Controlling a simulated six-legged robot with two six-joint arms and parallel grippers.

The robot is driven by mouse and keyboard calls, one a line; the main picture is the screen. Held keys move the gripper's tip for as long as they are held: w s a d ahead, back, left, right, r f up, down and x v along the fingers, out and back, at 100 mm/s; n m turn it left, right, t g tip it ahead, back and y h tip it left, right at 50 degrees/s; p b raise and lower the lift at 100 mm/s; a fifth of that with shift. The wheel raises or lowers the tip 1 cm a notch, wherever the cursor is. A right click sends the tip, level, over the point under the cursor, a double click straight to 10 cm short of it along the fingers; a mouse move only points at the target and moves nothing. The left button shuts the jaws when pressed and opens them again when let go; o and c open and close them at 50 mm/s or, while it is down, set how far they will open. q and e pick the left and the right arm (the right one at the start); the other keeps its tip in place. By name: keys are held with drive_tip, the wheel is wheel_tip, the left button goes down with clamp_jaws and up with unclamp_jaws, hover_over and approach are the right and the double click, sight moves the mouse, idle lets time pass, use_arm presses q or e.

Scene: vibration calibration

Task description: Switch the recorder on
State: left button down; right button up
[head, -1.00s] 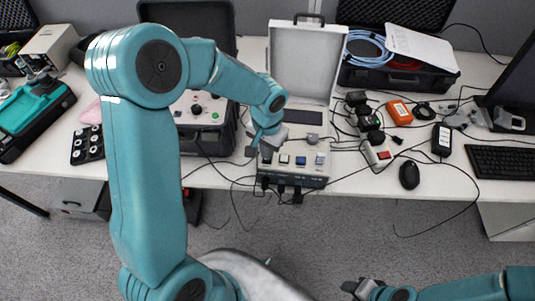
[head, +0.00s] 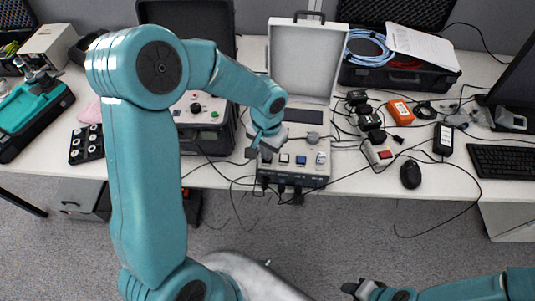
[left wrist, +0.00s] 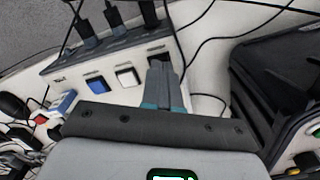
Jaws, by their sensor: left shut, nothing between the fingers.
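The recorder (head: 293,173) is a pale case with its white lid (head: 308,60) raised, in the middle of the table in the head view. Its front panel has a row of switches: a white one (left wrist: 127,76), a blue one (left wrist: 97,83) and a dark one (left wrist: 158,56). My left gripper (head: 254,146) is at the recorder's left end. In the left wrist view its fingers (left wrist: 158,72) are together and empty, with their tips close to the dark switch and partly covering it. Contact cannot be told. My right gripper (head: 356,288) is low at the bottom, away from the table.
A dark case with a control panel (head: 202,112) stands left of the recorder. Black plugs (left wrist: 116,15) and cables hang from the recorder's front edge. A power strip (head: 380,155), an orange box (head: 399,112) and a mouse (head: 411,174) lie to the right.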

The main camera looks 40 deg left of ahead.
use_arm(q)
drive_tip(key=shift+f+b, duration=0.35)
drive_tip(key=shift+f, duration=0.05)
drive_tip(key=shift+r+p, duration=0.45)
drive_tip(key=shift+r, duration=0.1)
drive_tip(key=shift+r+p, duration=2)
drive_tip(key=shift+r, duration=1)
drive_tip(key=shift+f, duration=0.1)
